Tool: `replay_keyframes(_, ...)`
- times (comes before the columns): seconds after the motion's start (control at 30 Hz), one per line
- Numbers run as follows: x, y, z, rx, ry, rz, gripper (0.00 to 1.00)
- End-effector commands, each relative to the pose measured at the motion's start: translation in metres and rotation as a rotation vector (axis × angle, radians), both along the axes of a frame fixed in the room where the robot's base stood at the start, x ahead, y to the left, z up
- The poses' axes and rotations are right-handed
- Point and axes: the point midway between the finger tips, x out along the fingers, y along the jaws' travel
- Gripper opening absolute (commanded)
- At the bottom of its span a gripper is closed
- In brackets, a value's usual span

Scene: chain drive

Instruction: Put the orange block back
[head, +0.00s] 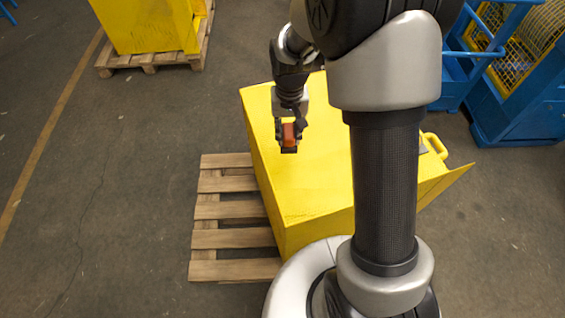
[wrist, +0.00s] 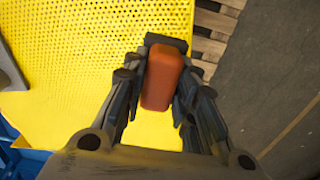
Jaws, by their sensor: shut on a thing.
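The orange block (head: 289,135) is held between the fingers of my gripper (head: 289,142), over the top of the yellow box (head: 310,185) in the head view. In the wrist view the block (wrist: 161,78) stands lengthwise between the two dark fingers of my gripper (wrist: 158,85), which close on its sides. The perforated yellow surface (wrist: 80,50) lies below it. I cannot tell the exact height of the block above the surface. My arm covers part of the box's right side.
The yellow box stands on a wooden pallet (head: 222,209) that sticks out at its left. A yellow handle (head: 435,146) is at its right. Another yellow box (head: 150,25) is at the back left. Blue frames with yellow mesh (head: 515,45) stand at the right. The floor at left is clear.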

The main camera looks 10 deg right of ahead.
Motion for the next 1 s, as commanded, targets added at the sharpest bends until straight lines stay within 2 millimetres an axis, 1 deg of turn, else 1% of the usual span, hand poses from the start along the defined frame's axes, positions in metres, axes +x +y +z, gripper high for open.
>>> replay_keyframes(0.03, -0.001, 0.0, -0.018, 0.0, 0.005, 0.0, 0.04)
replay_keyframes(0.1, -0.001, 0.0, -0.037, 0.0, 0.005, 0.0, 0.04)
replay_keyframes(0.2, -0.001, 0.0, -0.063, 0.0, 0.004, -0.001, 0.04)
replay_keyframes(0.3, -0.001, 0.0, -0.084, 0.001, 0.003, -0.001, 0.04)
replay_keyframes(0.4, 0.0, 0.0, -0.096, 0.0, 0.0, -0.001, 0.04)
replay_keyframes(0.57, 0.001, 0.001, -0.105, 0.0, -0.001, -0.001, 0.04)
replay_keyframes(0.63, 0.0, 0.0, -0.112, 0.0, 0.0, -0.001, 0.04)
replay_keyframes(0.83, 0.0, 0.0, -0.142, 0.0, 0.001, -0.001, 0.04)
replay_keyframes(0.9, 0.001, 0.001, -0.146, 0.0, -0.001, -0.001, 0.04)
replay_keyframes(1.0, 0.001, 0.0, -0.145, 0.0, -0.002, -0.001, 0.04)
